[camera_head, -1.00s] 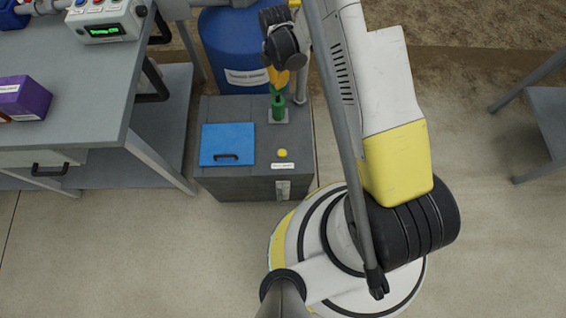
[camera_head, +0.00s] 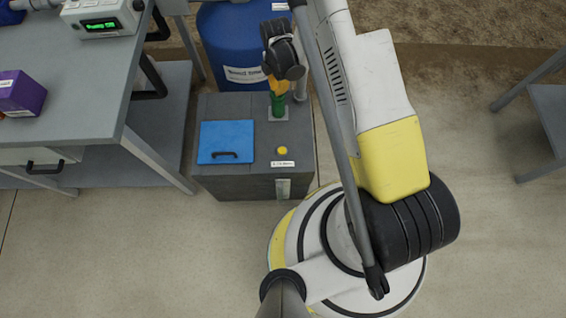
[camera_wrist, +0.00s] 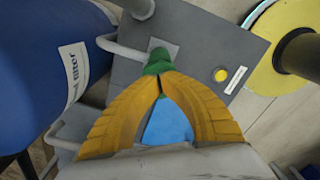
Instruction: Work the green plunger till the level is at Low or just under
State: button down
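The green plunger (camera_head: 278,103) stands upright on the grey tank (camera_head: 246,190), at the back right of its lid. My gripper (camera_head: 277,88) is right above the tank, with its yellow fingers at the plunger's top. In the wrist view the fingertips (camera_wrist: 160,77) close together at the green plunger (camera_wrist: 157,62) and look shut on it; the exact contact is partly hidden. A pale gauge strip (camera_head: 283,189) is on the tank's front face. Its level and marks are too small to read.
A blue hatch (camera_head: 227,142) and a yellow button (camera_head: 282,150) are on the tank lid. A blue drum (camera_head: 237,45) stands behind. A workbench (camera_head: 75,85) with a purple box (camera_head: 20,94) and a display unit (camera_head: 102,18) is at left. The floor in front is clear.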

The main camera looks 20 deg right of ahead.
jog(key=shift+f, duration=0.1)
jog(key=shift+r+p, duration=2.4)
jog(key=shift+r, duration=2.1)
jog(key=shift+f, duration=0.15)
jog(key=shift+f+b, duration=2.55)
jog(key=shift+f, duration=1.85)
jog(key=shift+r+p, duration=2.5)
jog(key=shift+r, duration=2.05)
